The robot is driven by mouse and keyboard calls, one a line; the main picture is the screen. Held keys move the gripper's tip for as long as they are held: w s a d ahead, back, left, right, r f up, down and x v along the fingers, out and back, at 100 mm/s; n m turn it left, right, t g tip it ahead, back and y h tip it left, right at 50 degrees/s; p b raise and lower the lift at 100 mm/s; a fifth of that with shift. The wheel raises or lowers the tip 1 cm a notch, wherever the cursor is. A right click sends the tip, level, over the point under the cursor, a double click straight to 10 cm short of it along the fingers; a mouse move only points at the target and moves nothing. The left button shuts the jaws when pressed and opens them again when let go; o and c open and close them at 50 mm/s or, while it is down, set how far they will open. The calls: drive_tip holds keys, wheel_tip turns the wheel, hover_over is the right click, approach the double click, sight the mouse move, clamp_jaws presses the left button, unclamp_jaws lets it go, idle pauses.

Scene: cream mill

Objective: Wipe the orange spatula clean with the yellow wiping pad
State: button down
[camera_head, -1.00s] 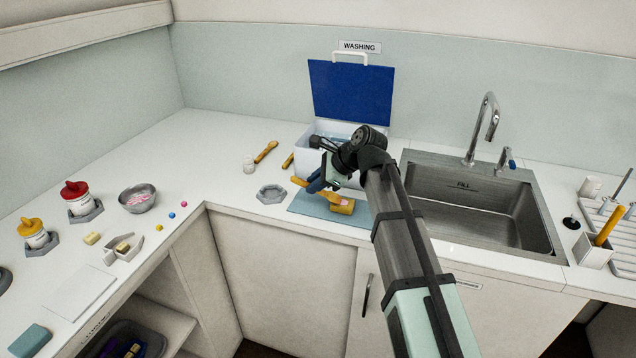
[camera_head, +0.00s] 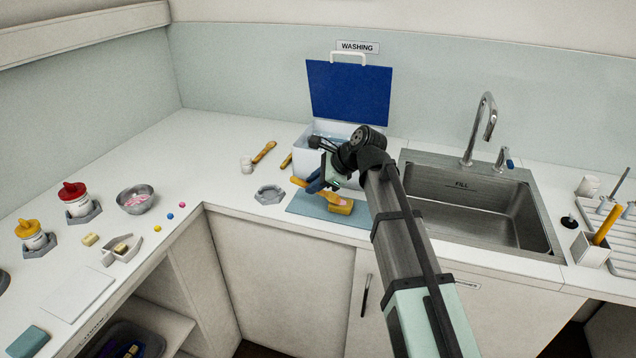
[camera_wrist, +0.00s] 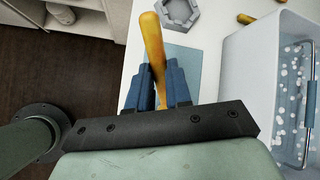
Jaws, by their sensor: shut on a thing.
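My gripper (camera_head: 317,184) is shut on the orange spatula (camera_head: 299,182), with its blue fingers on either side of the handle. The handle (camera_wrist: 151,40) points up between the fingers in the wrist view. The pad rests on a light blue mat (camera_head: 300,205) near the counter's front edge. The wrist view hides the pad and the spatula's far end behind my gripper.
A white tub (camera_head: 308,153) of foamy water, its blue lid raised, stands just behind the mat. The steel sink (camera_head: 475,215) is to the right. A grey hexagonal holder (camera_head: 270,194) sits left of the mat. Wooden-handled tools (camera_head: 264,152) lie behind it.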

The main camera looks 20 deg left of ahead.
drive_tip(key=shift+w+d, duration=0.3)
drive_tip(key=shift+d, duration=0.25)
drive_tip(key=shift+a, duration=0.15)
drive_tip(key=shift+s+a, duration=0.4)
drive_tip(key=shift+a, duration=0.1)
drive_tip(key=shift+w+d, duration=0.45)
drive_tip(key=shift+d, duration=0.2)
drive_tip(key=shift+r, duration=0.15)
drive_tip(key=shift+r, duration=2.9)
